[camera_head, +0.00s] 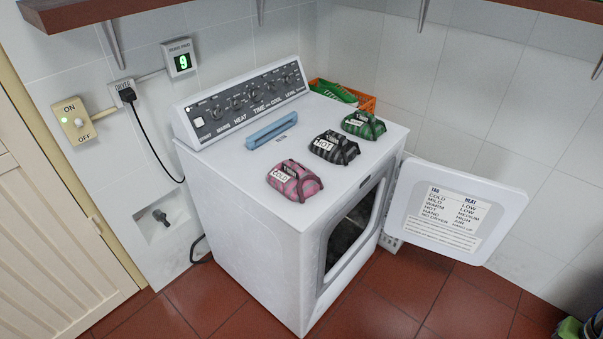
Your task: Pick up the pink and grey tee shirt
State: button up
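The pink and grey tee shirt (295,181) lies as a folded bundle on top of the white dryer (240,180), near its front left edge. It has a white tag that seems to read COLD. A black and grey bundle (334,147) tagged HOT lies behind it to the right. A green and dark bundle (363,125) lies farther back right. The three are apart from each other. My gripper is not in view.
The dryer door (455,210) stands open to the right, with a printed chart on it. A blue bar (272,133) lies before the control panel (247,103). An orange basket (366,103) is behind the dryer. Red tile floor (420,300) is free in front.

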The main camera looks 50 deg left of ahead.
aim_at(296, 183)
jog(key=u, duration=0.75)
jog(key=k, duration=0.15)
jog(key=z, duration=3.6)
jog(key=k, duration=1)
jog(key=z, duration=5.8)
